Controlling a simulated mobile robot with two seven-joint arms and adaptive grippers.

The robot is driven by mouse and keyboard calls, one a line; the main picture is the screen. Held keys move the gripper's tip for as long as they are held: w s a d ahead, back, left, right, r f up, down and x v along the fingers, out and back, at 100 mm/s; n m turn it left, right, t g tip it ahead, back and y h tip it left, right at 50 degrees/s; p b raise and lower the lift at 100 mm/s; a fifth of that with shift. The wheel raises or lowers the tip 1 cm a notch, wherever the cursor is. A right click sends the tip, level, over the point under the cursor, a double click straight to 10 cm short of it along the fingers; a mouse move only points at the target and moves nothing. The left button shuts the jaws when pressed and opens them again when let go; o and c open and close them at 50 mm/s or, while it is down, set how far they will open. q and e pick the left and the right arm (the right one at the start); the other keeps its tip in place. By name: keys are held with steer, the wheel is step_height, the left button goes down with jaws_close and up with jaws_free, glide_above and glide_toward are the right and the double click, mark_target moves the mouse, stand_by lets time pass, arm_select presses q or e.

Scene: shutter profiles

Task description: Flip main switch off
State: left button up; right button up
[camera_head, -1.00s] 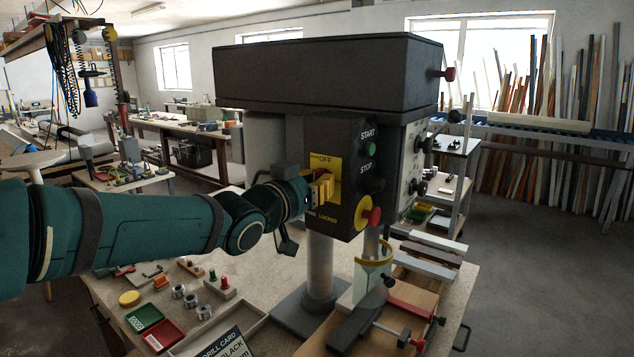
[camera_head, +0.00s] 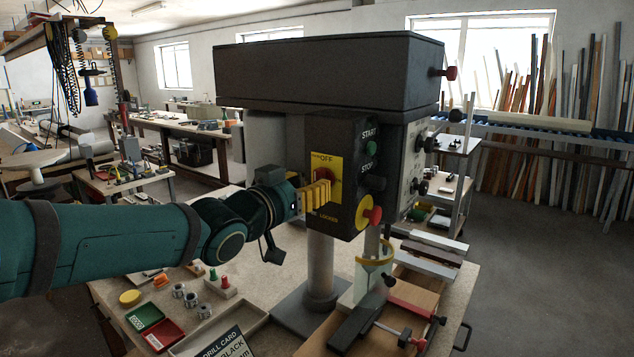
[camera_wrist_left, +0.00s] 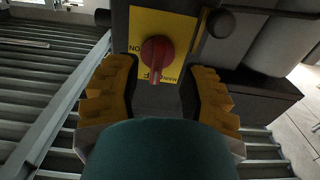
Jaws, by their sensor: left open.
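The main switch is a red rotary knob (camera_head: 325,175) on a yellow plate (camera_head: 320,159) on the drill press's dark front panel. The plate reads OFF at its top in the head view. My left gripper (camera_head: 316,196) is open just in front of the plate, its yellow fingers partly hiding the knob. In the left wrist view the knob (camera_wrist_left: 157,52) sits ahead of and between the open fingers (camera_wrist_left: 158,78), with visible gaps on both sides. Its handle points down there, partly over lettering ending in F. My right gripper is not in view.
Right of the plate are a green START button (camera_head: 372,147), a dark STOP control and a red mushroom button (camera_head: 370,215) on yellow. Below, the bench holds a red tray (camera_head: 165,334), a green tray (camera_head: 144,317), metal cylinders and a clamp (camera_head: 405,308).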

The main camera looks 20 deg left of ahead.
arm_select(q)
steer(key=v, duration=0.5)
steer(key=shift+d, duration=0.3)
